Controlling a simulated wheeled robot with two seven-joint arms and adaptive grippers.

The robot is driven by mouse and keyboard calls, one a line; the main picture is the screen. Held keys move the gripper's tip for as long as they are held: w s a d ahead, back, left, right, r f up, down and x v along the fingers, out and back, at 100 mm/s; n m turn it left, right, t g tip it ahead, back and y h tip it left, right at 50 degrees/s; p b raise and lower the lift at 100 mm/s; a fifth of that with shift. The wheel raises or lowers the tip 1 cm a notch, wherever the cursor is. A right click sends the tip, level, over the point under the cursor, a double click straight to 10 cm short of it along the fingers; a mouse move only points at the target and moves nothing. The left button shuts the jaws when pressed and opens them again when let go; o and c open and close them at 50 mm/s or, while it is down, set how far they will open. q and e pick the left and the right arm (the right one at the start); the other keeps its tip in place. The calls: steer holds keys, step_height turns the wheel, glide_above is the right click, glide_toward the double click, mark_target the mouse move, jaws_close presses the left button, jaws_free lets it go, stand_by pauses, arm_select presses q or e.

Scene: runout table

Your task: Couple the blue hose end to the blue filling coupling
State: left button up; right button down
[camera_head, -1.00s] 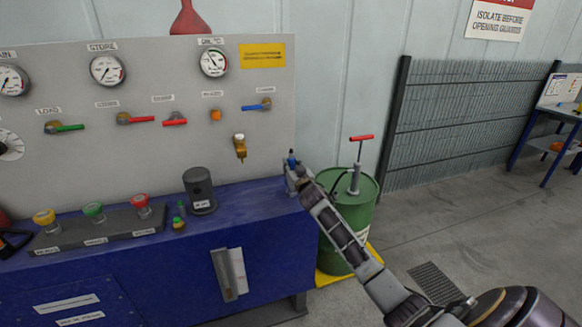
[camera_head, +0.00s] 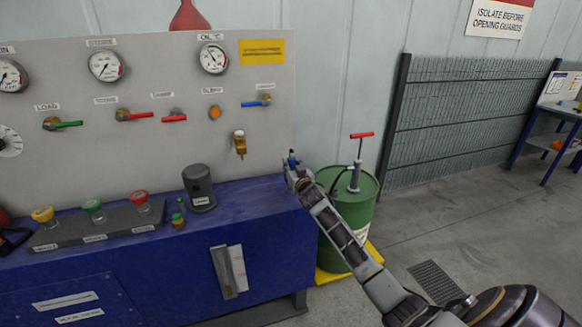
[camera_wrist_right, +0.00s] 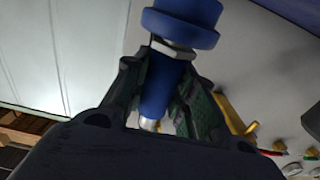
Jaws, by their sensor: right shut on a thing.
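My right gripper (camera_head: 291,168) is beside the right end of the blue bench, in front of the panel's right edge. It is shut on the blue hose end (camera_wrist_right: 180,50), whose small blue tip (camera_head: 291,157) points up in the head view. In the right wrist view the hose end has a wide blue collar, a metal hex nut and a blue body between the fingers (camera_wrist_right: 169,95). A metal piece shows below the body. I cannot make out a separate blue filling coupling in either view. My left gripper is not in view.
A green drum (camera_head: 352,225) with a red-handled pump stands right of the bench, close behind my right arm. The blue bench (camera_head: 150,265) carries a dark canister (camera_head: 199,188) and coloured buttons. A brass tap (camera_head: 240,145) sticks out of the grey panel (camera_head: 150,70).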

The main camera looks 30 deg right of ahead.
steer(key=shift+f, duration=0.2)
steer(key=c, duration=1.1)
jaws_free()
steer(key=shift+s, duration=0.15)
steer(key=shift+v, duration=5.8)
steer(key=shift+a, duration=0.1)
